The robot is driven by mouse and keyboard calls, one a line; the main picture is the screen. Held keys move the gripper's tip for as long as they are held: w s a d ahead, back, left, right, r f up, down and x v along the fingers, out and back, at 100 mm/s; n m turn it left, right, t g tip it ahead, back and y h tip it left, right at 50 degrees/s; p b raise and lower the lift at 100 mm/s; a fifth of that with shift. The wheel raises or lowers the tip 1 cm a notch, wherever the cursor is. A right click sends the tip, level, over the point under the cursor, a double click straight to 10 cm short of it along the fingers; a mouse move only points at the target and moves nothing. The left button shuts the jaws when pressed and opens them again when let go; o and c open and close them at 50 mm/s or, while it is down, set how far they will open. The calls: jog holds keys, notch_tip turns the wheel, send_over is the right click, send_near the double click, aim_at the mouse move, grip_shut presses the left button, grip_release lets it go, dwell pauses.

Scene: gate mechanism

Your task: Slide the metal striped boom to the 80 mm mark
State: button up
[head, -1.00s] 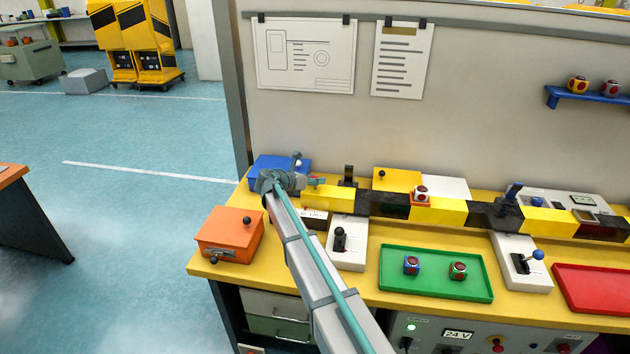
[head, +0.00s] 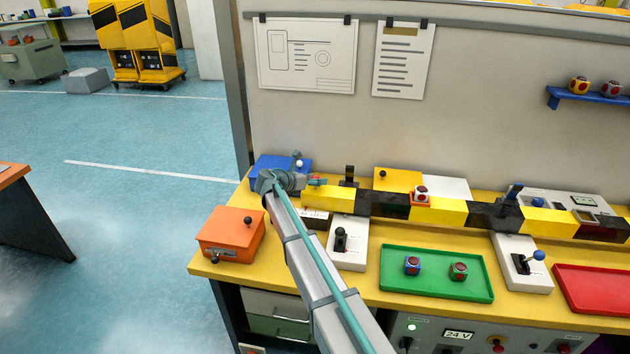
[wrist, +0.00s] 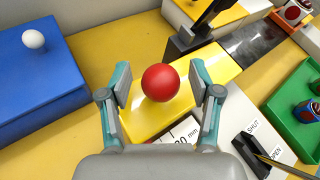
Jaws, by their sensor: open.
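The striped boom (head: 340,199) is a long yellow and black bar lying left to right along the bench. It also shows in the wrist view (wrist: 215,68). A red ball knob (wrist: 161,83) stands at its left end. My gripper (wrist: 158,84) is open, with one teal finger on each side of the knob and visible gaps between. In the head view my gripper (head: 314,181) is at the boom's left end and mostly hides the knob. A white label (wrist: 182,136) with "mm" lies beside the boom; its number is partly hidden.
A blue box (wrist: 38,68) with a white knob is left of the boom end. A black upright bracket (head: 349,176) stands at the boom. A lever box (head: 348,253) marked SHUT and OPEN and a green tray (head: 436,289) are in front. An orange box (head: 231,232) is front left.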

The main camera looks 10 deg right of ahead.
jog(key=v, duration=1.2)
